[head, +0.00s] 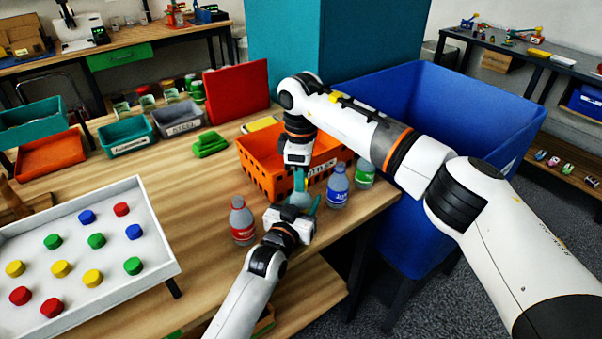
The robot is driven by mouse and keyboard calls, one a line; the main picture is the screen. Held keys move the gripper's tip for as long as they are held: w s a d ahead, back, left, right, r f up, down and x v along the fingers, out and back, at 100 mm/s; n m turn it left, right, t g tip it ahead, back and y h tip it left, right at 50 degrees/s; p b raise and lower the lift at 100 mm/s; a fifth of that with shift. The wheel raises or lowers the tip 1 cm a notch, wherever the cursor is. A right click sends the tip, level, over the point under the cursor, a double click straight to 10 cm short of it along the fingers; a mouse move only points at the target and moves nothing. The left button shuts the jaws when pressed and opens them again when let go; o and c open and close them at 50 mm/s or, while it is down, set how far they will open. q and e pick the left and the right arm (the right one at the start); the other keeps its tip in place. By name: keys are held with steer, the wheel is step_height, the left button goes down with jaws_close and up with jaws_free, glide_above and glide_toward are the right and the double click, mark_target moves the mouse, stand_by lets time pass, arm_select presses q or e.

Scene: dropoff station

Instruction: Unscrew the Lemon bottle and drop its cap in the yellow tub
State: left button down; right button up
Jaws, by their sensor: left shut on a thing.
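My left gripper (299,201) has teal fingers around a pale bottle (300,199) standing near the table's front edge. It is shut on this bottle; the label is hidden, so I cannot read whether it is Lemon. My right gripper (299,180) points down right above the same bottle, its fingers at the bottle's top. The cap is hidden there, and I cannot tell whether the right fingers are closed on it. A yellow object (261,124) shows partly behind the orange crate; I cannot tell whether it is the yellow tub.
A red-label bottle (242,222) stands left of my grippers, a blue-label bottle (338,187) and a green-label bottle (364,175) right. The orange crate (258,174) is behind. A white tray (168,262) with several coloured caps lies left. A big blue bin (480,130) stands right.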

jaws_close()
steer(key=n, duration=1.4)
steer(key=shift+r, duration=0.1)
steer(key=n, duration=0.6)
steer(key=shift+n, duration=0.4)
arm_select(q)
steer(key=shift+f, duration=0.1)
arm_select(e)
steer(key=n, duration=0.4)
steer(key=shift+n, duration=0.3)
steer(key=n, duration=0.4)
steer(key=shift+n, duration=0.3)
steer(key=n, duration=1.7)
steer(key=shift+n, duration=0.4)
steer(key=n, duration=0.6)
steer(key=shift+r, duration=0.2)
